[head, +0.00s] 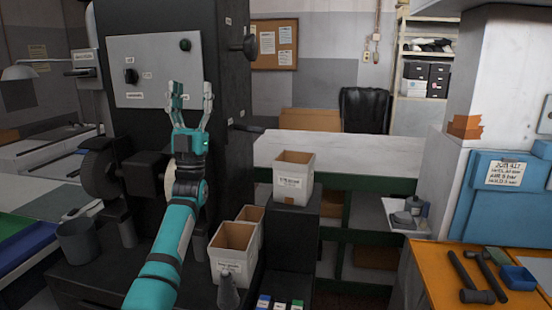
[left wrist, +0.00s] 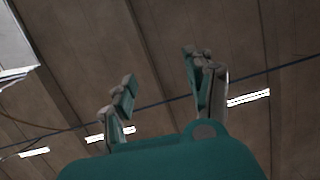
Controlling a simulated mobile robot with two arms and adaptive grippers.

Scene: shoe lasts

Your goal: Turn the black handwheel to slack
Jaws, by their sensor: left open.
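A black handwheel (head: 250,43) sticks out from the upper right side of the dark machine column (head: 228,85). It looks like a dark round knob on a short shaft, seen nearly edge-on. My left gripper (head: 191,88) points up in front of the grey panel's lower right edge, left of and below the handwheel and apart from it. Its fingers are spread and empty. In the left wrist view the open fingers (left wrist: 160,68) have only the ceiling behind them; no handwheel shows there. My right gripper is not in view.
The grey panel (head: 150,73) carries a black knob (head: 131,75) and a dark round button (head: 185,45). A dark lever (head: 246,127) juts from the column's right side. White bins (head: 293,178) stand lower right. Right of the handwheel is open space before a corkboard (head: 273,44).

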